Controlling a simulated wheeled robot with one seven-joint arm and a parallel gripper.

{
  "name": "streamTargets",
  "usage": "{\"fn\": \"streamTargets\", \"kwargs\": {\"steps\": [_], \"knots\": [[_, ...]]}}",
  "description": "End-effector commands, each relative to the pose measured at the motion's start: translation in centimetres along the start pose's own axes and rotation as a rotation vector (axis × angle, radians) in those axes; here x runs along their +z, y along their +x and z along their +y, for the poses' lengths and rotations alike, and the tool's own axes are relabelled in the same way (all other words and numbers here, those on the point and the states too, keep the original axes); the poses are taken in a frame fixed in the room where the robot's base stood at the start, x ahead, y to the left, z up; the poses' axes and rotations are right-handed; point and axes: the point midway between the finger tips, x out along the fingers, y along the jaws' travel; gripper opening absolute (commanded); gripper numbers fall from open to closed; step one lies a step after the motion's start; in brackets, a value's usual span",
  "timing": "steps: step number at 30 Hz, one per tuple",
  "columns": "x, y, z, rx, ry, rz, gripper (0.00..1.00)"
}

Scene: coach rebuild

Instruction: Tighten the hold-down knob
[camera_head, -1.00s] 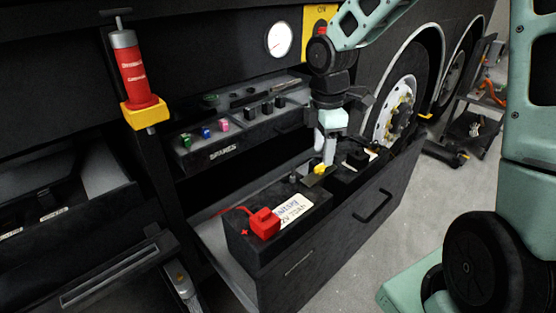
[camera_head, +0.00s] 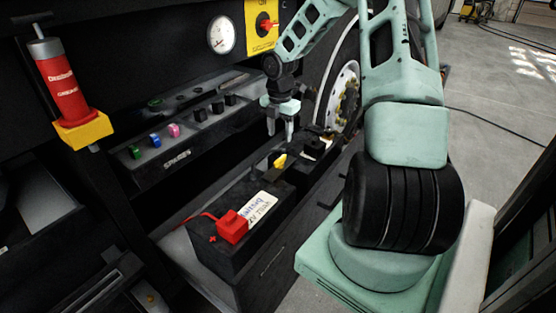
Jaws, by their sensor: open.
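The yellow hold-down knob (camera_head: 280,161) sits on a dark bar at the far end of the black battery (camera_head: 217,254), which rests in an open drawer. My gripper (camera_head: 280,137) points down above the knob, with its two pale fingers apart and nothing between them. A gap shows between the fingertips and the knob. The picture does not show how tight the knob is.
A red terminal cover (camera_head: 232,227) with a red cable is on the battery's near end. A fuse shelf (camera_head: 182,176) lies behind the drawer. A red grease gun (camera_head: 62,90) stands in a yellow holder at left. Open floor (camera_head: 497,90) lies at right.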

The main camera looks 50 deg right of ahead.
Motion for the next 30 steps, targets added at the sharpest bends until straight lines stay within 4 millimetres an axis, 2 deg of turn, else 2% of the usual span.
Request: {"fn": "streamTargets", "kwargs": {"steps": [1,9,15,21,29,30], "knots": [[-0.1,1.3,0.0,-0.003,-0.002,0.004,0.48],[-0.1,6.8,0.0,-0.003,-0.001,0.003,0.48],[-0.1,9.7,0.0,-0.001,0.000,0.002,0.48],[-0.1,11.0,0.0,-0.001,0.000,0.001,0.48],[-0.1,11.1,0.0,0.000,0.000,0.000,0.48],[-0.1,11.1,0.0,0.000,0.000,0.000,0.45]]}}
